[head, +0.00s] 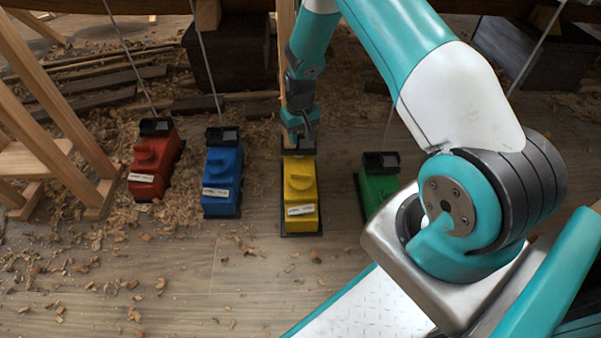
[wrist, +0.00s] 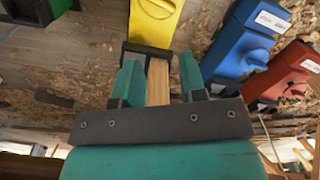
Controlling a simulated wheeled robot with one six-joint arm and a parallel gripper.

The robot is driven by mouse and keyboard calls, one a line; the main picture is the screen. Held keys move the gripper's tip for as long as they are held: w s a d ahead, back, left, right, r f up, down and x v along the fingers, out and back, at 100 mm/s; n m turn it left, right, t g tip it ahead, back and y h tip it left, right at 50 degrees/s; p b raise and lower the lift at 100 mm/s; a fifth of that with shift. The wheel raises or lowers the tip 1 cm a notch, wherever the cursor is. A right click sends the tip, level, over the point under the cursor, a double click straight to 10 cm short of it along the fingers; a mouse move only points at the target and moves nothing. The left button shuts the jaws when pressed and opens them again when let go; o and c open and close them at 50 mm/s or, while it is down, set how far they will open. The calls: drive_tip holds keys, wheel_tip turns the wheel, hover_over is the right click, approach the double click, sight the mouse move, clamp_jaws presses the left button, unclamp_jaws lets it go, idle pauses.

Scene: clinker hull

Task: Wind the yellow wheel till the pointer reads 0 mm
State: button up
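The yellow unit (head: 301,193) stands on the floor on a dark base, with a pale label at its near end. A raised rounded yellow part (head: 299,173), possibly its wheel, sits on top; the unit also shows at the top of the wrist view (wrist: 152,25). My gripper (head: 297,138) points down at the unit's dark far end. In the wrist view its two teal fingers (wrist: 160,78) are apart, with a strip of wood (wrist: 158,82) visible between them. A gap shows beside the right finger, and I cannot tell whether anything touches. No pointer or millimetre scale is readable.
Red (head: 152,165), blue (head: 222,177) and green (head: 378,188) units stand in the same row. Thin rods or lines rise from several units. A wooden trestle (head: 60,110) is at left. Planks and shavings lie behind; the floor in front is mostly clear.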

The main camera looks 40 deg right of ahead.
sight(300, 174)
wheel_tip(300, 174, down, 18)
drive_tip(key=n+b, duration=0.5)
drive_tip(key=b, duration=0.1)
drive_tip(key=n+b, duration=0.5)
drive_tip(key=b, duration=0.2)
drive_tip(key=shift+s+r+n, duration=0.1)
drive_tip(key=shift+r+n, duration=0.1)
drive_tip(key=shift+n, duration=0.1)
drive_tip(key=shift+c, duration=0.4)
clamp_jaws()
